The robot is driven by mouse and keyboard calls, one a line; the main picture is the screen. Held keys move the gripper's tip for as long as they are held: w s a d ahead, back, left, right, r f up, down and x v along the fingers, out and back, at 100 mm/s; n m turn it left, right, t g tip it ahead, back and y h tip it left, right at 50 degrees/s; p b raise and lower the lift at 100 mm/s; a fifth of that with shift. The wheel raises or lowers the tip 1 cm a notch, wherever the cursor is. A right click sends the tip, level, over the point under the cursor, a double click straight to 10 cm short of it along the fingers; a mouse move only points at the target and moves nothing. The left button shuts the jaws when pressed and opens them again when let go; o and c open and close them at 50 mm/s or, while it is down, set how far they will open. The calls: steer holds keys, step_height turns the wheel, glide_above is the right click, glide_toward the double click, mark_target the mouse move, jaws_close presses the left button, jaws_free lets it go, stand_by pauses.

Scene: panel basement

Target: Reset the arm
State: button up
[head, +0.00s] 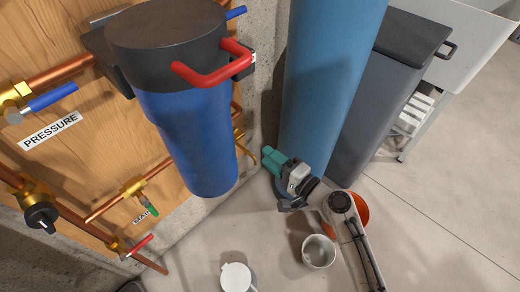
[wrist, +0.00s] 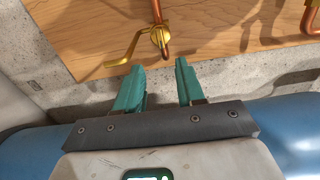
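My gripper (head: 268,160) shows in the head view with teal fingers, pointing up and left toward the wooden panel, in front of the foot of the tall blue cylinder. My arm reaches it from the lower right. In the wrist view my gripper (wrist: 158,72) has its two teal fingers apart, with nothing between them. Beyond the fingertips are a brass lever (wrist: 124,50) and a copper pipe (wrist: 158,12) on the panel. I cannot tell the exact gap to the lever.
The tall blue cylinder (head: 325,80) and a grey bin (head: 385,95) stand behind the gripper. A blue filter housing (head: 190,140) with a red handle (head: 215,68) hangs left. Floor is clear at right.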

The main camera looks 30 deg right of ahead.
steer(key=shift+s+d, duration=0.15)
steer(key=shift+s, duration=0.3)
steer(key=s+a+f+n+g, duration=0.4)
steer(key=s+f+n+g, duration=0.45)
steer(key=s+n, duration=0.3)
steer(key=s+d+n+g+h, duration=0.1)
steer(key=s+d+g+h, duration=0.25)
steer(key=s, duration=0.35)
steer(key=s+d+n+g+h, duration=0.2)
steer(key=s+d+g, duration=0.15)
steer(key=s, duration=0.45)
step_height(320, 180, up, 22)
steer(key=p, duration=2.1)
steer(key=shift+s+d+f+g, duration=0.15)
steer(key=shift+s+d+g, duration=0.15)
steer(key=shift+s+g, duration=0.1)
